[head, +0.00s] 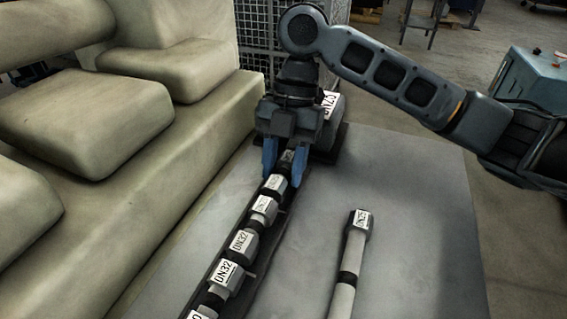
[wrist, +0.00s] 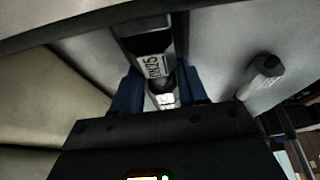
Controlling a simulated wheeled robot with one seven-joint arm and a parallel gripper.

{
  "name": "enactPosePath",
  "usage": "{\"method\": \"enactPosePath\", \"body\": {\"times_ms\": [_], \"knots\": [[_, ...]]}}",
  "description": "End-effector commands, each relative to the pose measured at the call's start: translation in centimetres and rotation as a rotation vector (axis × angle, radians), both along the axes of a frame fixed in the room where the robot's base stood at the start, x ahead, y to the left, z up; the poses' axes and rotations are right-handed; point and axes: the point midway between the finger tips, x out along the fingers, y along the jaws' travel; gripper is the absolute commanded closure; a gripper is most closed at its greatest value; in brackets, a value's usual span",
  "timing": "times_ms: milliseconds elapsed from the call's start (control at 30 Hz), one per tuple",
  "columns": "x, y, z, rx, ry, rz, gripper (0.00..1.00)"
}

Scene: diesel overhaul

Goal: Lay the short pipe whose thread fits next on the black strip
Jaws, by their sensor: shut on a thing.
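The black strip (head: 192,300) runs along the grey table from the near edge towards a labelled grey block at the far end. Several grey fittings lie in a row on it, two with readable DN32 labels, one of them nearer (head: 227,274). My gripper (head: 283,172) is low over the far part of the row, shut on a short pipe (head: 288,158) with a label too small to read. In the wrist view its fingers flank a small labelled piece (wrist: 165,99), with a DN25 fitting (wrist: 147,45) just beyond. Whether the held pipe touches the strip or its neighbour is hidden.
A separate pipe (head: 353,248), labelled apparently DN25, lies on the table right of the strip. The labelled grey block (head: 329,104) stands behind my gripper. Large pale green castings (head: 170,160) border the left. The table's right side is clear.

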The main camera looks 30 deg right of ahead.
Motion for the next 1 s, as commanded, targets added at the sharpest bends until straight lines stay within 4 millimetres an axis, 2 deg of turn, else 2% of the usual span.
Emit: {"method": "enactPosePath", "body": {"times_ms": [467, 500, 800, 1000], "knots": [[0.0, 0.0, -0.2, 0.000, 0.000, 0.000, 0.97], [0.0, 0.0, -0.2, 0.000, 0.000, 0.000, 0.55], [0.0, 0.0, -0.2, -0.001, 0.001, 0.000, 0.28], [0.5, -0.6, 1.6, -0.001, -0.003, -0.001, 0.28]]}}
